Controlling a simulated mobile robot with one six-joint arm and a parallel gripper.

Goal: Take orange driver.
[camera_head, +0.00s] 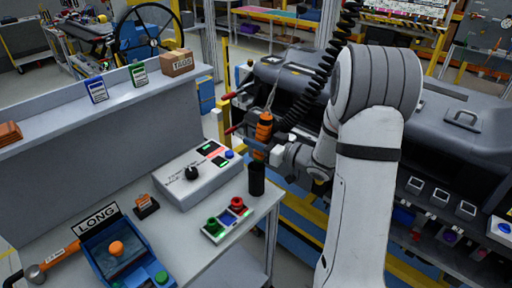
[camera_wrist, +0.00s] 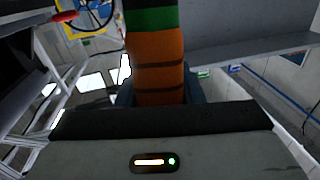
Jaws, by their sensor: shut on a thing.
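The orange driver (camera_head: 264,128) stands nearly upright, tilted slightly, with its thin shaft pointing up. My gripper (camera_head: 267,146) is shut on its orange and black handle from the right side. The driver's lower end is right above the mouth of a black cylindrical holder (camera_head: 256,181) on the bench edge. I cannot tell whether the tip of the handle is still inside the holder. In the wrist view the driver (camera_wrist: 158,62) fills the top middle, orange with dark rings and a green band. The fingertips are hidden there.
A white control box (camera_head: 198,176) with a black knob stands left of the holder. A tray with green and red buttons (camera_head: 228,219) is in front of it. A blue LONG box (camera_head: 125,262) sits at lower left. A dark dashboard module (camera_head: 455,125) is behind my arm.

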